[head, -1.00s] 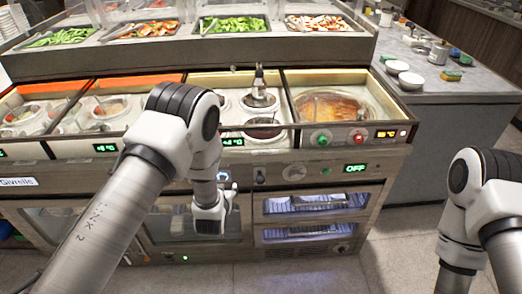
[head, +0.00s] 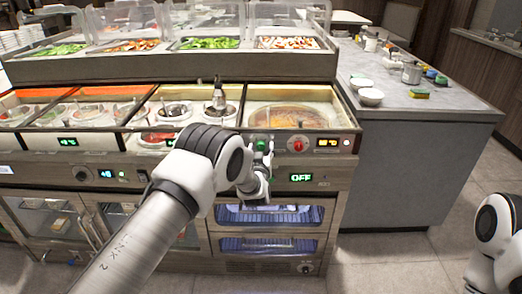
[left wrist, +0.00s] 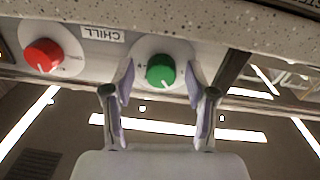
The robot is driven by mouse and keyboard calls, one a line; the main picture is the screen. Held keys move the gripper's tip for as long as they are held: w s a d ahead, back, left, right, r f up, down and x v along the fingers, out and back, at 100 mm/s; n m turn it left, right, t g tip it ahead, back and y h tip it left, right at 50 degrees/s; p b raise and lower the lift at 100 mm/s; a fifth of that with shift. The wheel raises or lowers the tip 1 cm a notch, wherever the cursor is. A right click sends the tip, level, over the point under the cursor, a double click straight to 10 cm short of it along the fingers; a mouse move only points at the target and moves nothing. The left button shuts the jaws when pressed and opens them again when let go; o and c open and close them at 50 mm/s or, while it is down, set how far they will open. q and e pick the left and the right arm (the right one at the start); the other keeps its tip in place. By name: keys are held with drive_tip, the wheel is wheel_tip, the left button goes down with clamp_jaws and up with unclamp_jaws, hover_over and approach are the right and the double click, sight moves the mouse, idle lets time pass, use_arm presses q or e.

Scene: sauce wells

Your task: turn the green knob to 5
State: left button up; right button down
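The green knob (head: 261,144) is on the front panel of the counter, below the pan of orange-brown food. My left gripper (head: 264,156) is right at it. In the left wrist view, which shows the panel upside down, the green knob (left wrist: 160,70) lies between the two spread fingers of my left gripper (left wrist: 161,66). The gripper is open, with a gap showing on each side of the knob. The knob's white pointer line points towards the bottom of that picture, slightly right. Its dial numbers are too small to read surely. My right gripper is out of view.
A red knob (head: 298,146) sits beside the green one and also shows in the left wrist view (left wrist: 43,55), near a CHILL label (left wrist: 103,34). A display (head: 301,177) below reads OFF. A grey side counter (head: 440,115) stands at the right; floor before it is clear.

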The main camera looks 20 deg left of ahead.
use_arm(q)
drive_tip(key=shift+d, duration=0.1)
drive_tip(key=c, duration=0.6)
clamp_jaws()
